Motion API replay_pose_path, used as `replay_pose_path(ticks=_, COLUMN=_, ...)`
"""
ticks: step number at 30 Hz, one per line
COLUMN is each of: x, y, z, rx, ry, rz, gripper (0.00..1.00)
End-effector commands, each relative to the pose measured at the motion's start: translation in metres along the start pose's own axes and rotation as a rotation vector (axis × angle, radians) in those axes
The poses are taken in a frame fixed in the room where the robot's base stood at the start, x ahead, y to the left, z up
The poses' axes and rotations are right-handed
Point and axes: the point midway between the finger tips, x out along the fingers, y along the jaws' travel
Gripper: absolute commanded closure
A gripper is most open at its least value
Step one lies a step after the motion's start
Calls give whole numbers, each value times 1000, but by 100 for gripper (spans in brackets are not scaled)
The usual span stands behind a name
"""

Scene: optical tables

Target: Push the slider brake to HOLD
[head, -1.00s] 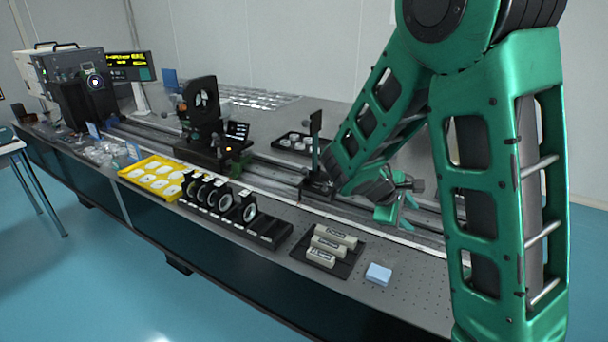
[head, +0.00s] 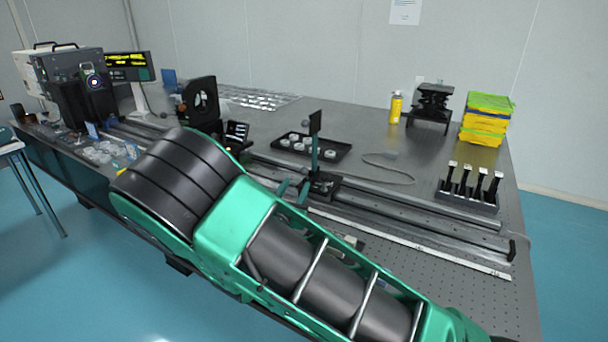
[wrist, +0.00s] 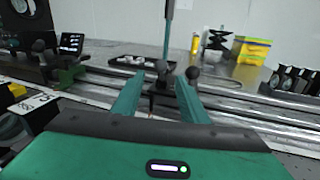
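The slider (head: 324,184) is a dark carriage on the long rail, carrying an upright post with a dark plate (head: 315,122). In the wrist view the post (wrist: 168,35) rises just beyond my fingers. Two round black knobs show low by the post, a left knob (wrist: 160,66) and a right knob (wrist: 192,73). I cannot tell which is the brake's, and no HOLD marking is readable. My gripper (wrist: 158,80) has its two teal fingers apart, with nothing visibly held. In the head view its fingers (head: 293,190) are just left of the slider; contact is unclear.
The rail (head: 420,205) runs on to the right. Behind the slider is a black tray (head: 312,148) with round optics. A holder with several black-handled items (head: 470,190), a yellow bottle (head: 396,107) and yellow-green boxes (head: 487,118) stand right. A dark optics mount (head: 201,103) stands left.

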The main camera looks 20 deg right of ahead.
Motion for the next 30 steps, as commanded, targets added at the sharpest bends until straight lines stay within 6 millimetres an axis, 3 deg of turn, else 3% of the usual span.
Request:
replay_pose_path(ticks=15, x=84, y=-3, z=0, rx=4, ry=2, rz=-6, gripper=60)
replay_pose_path(ticks=21, x=97, y=-2, z=0, rx=4, ry=1, rz=-4, gripper=60)
replay_pose_path(ticks=30, x=99, y=-2, z=0, rx=4, ry=2, rz=-4, gripper=60)
